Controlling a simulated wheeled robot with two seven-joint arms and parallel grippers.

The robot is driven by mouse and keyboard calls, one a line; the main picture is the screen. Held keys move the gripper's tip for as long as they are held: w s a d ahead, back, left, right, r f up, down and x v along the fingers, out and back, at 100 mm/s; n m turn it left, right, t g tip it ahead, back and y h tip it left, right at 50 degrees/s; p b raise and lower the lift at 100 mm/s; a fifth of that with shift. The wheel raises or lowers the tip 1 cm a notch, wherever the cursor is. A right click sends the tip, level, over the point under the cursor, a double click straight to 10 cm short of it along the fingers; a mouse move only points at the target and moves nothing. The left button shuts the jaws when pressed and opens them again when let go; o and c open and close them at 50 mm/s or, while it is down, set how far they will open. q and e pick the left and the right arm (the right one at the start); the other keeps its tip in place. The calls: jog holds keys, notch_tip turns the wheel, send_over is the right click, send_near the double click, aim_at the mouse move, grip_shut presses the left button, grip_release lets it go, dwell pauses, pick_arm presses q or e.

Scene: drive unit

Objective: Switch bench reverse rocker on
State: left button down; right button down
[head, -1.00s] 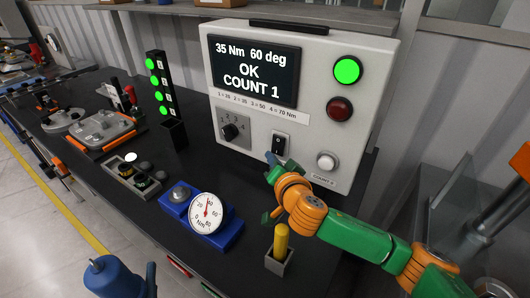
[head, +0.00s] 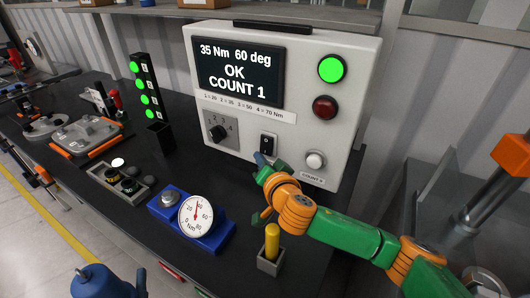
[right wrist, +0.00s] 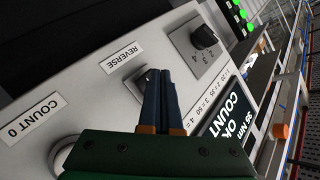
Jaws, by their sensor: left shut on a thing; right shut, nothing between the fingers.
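The black reverse rocker (head: 267,146) is on the lower front of the light grey bench unit (head: 240,157). It also shows beside the REVERSE label in the right wrist view (right wrist: 136,86), partly hidden by my fingers. I cannot tell which way it is tilted. My right gripper (head: 261,160) is shut and empty. Its blue-grey fingers (right wrist: 155,73) are together, with the tips at the rocker's edge; I cannot tell whether they touch it. My left gripper does not show clearly in either view.
The rotary knob (head: 217,132) is left of the rocker and the white COUNT 0 button (head: 315,160) right of it. The green lamp (head: 331,69) is lit; the red one (head: 325,107) looks dark. A blue gauge block (head: 217,236) and a yellow-handled item (head: 272,238) stand in front.

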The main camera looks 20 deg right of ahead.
dwell(0.8)
jog(key=shift+w+d, duration=0.25)
jog(key=shift+d, duration=0.05)
pick_arm(q)
jog(key=shift+f, duration=0.15)
pick_arm(e)
jog(key=shift+w+d, duration=0.2)
dwell(0.6)
jog(key=shift+w+d+f, duration=0.1)
pick_arm(q)
jog(key=shift+r, duration=0.25)
pick_arm(e)
jog(key=shift+s+a, duration=0.65)
pick_arm(q)
jog(key=shift+r+p, duration=0.3)
jog(key=shift+p, duration=0.05)
jog(key=shift+r+p, duration=0.3)
jog(key=shift+p, duration=0.05)
pick_arm(e)
jog(key=shift+s+a+r, duration=0.3)
jog(key=shift+s+a, duration=0.6)
jog(key=shift+s+a+r, duration=0.25)
jog(key=shift+s+a, duration=0.6)
